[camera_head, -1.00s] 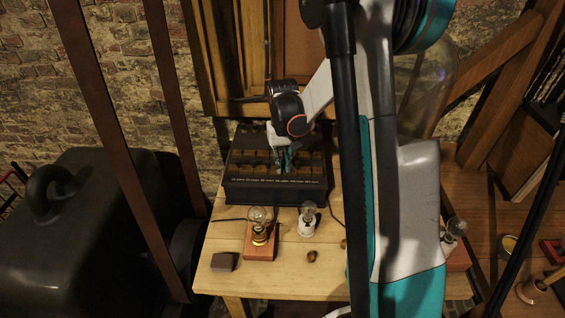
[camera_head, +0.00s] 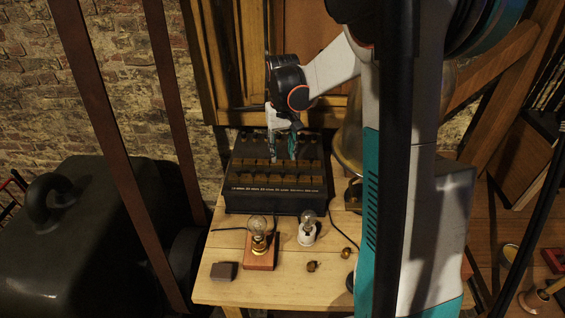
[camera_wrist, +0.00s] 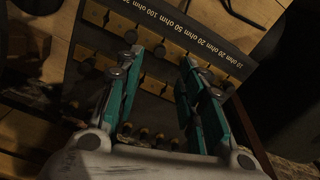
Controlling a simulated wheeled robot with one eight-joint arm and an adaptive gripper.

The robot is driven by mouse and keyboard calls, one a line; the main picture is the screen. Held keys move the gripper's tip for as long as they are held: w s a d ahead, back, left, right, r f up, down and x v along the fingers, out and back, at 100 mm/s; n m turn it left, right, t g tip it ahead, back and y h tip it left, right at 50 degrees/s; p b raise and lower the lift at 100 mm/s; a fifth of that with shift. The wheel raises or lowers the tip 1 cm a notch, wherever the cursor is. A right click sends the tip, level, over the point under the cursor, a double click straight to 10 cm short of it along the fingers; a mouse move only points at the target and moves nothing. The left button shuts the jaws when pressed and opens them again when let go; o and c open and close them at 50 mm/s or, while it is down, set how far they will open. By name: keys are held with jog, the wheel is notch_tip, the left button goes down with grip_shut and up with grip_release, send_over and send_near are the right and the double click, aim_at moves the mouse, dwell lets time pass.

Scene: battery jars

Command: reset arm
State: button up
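My gripper (camera_head: 283,157) hangs over the black resistor box on the wooden table, pointing down. In the wrist view, its two teal-padded fingers (camera_wrist: 160,66) are spread apart with nothing between them. The resistor box (camera_head: 275,207) has rows of brass blocks on top and a strip of ohm labels. It also fills the middle of the wrist view (camera_wrist: 222,60), below the fingers. The fingertips appear to be above the brass blocks; I cannot tell the exact gap.
A bulb on a wooden base (camera_head: 262,252), a bulb in a white holder (camera_head: 307,234), a dark block (camera_head: 223,271) and small brass pieces (camera_head: 312,266) stand in front on the table (camera_head: 285,290). A wooden cabinet (camera_head: 235,60) rises behind. A large dark tank (camera_head: 80,240) stands left.

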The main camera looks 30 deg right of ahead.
jog(key=shift+r, duration=1.55)
jog(key=shift+a, duration=0.1)
